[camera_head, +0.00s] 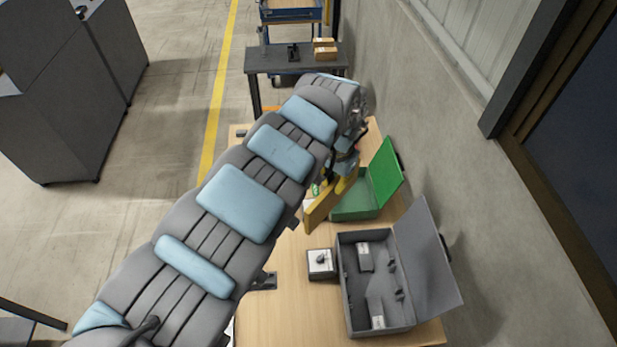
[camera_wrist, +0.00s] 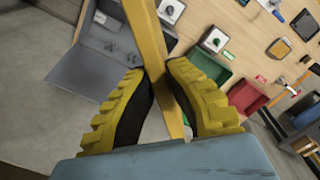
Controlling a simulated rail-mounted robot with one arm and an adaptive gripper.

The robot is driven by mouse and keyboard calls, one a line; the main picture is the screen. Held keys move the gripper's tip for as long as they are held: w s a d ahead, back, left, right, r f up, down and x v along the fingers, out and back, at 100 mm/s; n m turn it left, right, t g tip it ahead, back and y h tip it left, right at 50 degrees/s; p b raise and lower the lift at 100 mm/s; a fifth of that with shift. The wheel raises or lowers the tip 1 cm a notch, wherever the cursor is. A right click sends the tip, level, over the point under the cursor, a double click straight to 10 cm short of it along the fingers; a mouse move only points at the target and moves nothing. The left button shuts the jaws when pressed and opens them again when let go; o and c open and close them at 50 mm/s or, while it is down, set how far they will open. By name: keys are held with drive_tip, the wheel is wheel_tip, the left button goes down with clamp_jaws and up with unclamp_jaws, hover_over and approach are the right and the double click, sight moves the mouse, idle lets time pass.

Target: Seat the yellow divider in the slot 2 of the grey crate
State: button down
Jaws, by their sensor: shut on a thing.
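The yellow divider (camera_head: 322,207) is a flat, elongated panel, held tilted above the table. It also shows in the wrist view (camera_wrist: 148,42), running between the two ridged yellow fingers. My gripper (camera_head: 346,163) is shut on the divider; its fingers show at close range in the wrist view (camera_wrist: 163,76). The grey crate (camera_head: 350,312) stands open on the table, below and to the right of the divider in the head view, its lid raised on the right. It also shows at the left of the wrist view (camera_wrist: 82,68). Small white-labelled pieces lie inside. I cannot make out slot 2.
An open green case (camera_head: 384,172) stands just behind the divider in the head view. A small box with a dark knob (camera_head: 320,262) sits left of the crate. A red bin (camera_wrist: 247,97) shows in the wrist view. The wall runs close along the right.

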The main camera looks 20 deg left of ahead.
drive_tip(key=d+r+p, duration=0.1)
drive_tip(key=d+r, duration=0.2)
drive_tip(key=r, duration=0.3)
drive_tip(key=shift+w+d+n, duration=0.2)
drive_tip(key=shift+d+n, duration=0.1)
drive_tip(key=shift+n, duration=0.1)
drive_tip(key=shift+d+r, duration=0.15)
drive_tip(key=shift+r, duration=0.25)
